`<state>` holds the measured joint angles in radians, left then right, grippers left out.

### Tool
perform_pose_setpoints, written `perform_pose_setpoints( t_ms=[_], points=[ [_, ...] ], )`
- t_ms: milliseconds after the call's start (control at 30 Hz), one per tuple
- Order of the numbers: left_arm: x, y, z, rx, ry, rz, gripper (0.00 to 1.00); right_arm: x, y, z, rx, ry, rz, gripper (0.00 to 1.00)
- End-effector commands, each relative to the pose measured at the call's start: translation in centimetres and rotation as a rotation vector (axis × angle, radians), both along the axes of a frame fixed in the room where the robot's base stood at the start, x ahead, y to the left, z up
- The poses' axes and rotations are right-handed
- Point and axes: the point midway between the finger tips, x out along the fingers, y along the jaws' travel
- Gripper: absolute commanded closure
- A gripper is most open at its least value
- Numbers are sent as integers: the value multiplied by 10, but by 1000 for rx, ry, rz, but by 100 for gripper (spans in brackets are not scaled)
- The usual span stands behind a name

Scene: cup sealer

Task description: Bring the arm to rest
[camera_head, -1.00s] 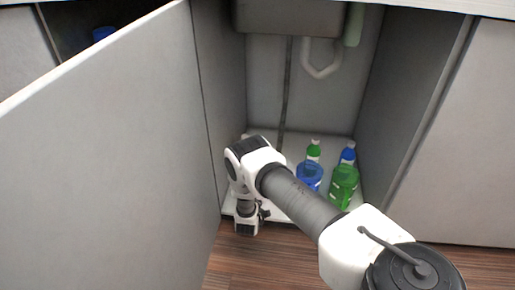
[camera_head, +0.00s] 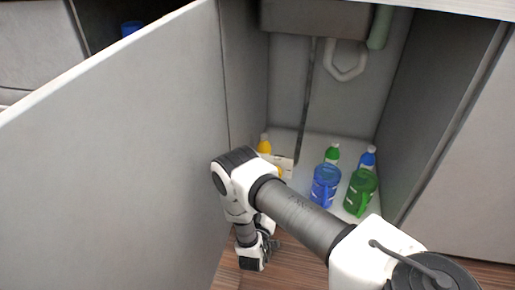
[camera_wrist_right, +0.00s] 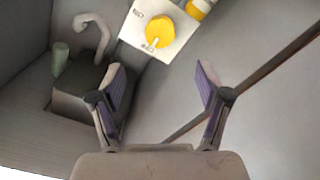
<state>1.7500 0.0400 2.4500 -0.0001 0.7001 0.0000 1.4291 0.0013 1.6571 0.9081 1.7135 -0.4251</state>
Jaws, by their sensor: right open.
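My right arm reaches in from the lower right in the head view. Its gripper (camera_head: 270,243) hangs low in front of the cabinet opening, outside the cabinet floor and above the wooden floor. The right wrist view shows the gripper (camera_wrist_right: 161,68) open, with nothing between its two purple-padded fingers. Beyond the fingers is a white item with a yellow round part (camera_wrist_right: 157,32). My left gripper is not in view.
A grey door (camera_head: 110,140) stands open on the left, near the arm's elbow. A drain pipe (camera_head: 345,62) hangs above.

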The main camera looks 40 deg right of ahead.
Motion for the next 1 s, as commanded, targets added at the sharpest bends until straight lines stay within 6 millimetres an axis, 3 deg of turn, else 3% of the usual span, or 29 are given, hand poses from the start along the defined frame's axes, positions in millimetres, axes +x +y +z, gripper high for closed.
perform_pose_setpoints(
  t_ms=[267,367,433,533,633,733,833,1000],
  points=[
    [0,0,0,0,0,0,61,3,0,3,0,-6,0,24],
    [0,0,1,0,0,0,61,16,-1,21,0,-41,-3,24],
    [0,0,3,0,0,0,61,23,-2,46,5,-46,9,24],
    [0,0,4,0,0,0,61,15,14,42,142,99,124,24],
    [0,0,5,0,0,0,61,-23,48,13,397,330,243,24],
    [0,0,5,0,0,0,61,-77,83,-11,618,551,300,24],
    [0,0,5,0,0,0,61,-134,112,-24,787,742,314,24],
    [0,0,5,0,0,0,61,-221,145,-29,993,1017,282,24]
  ],
)
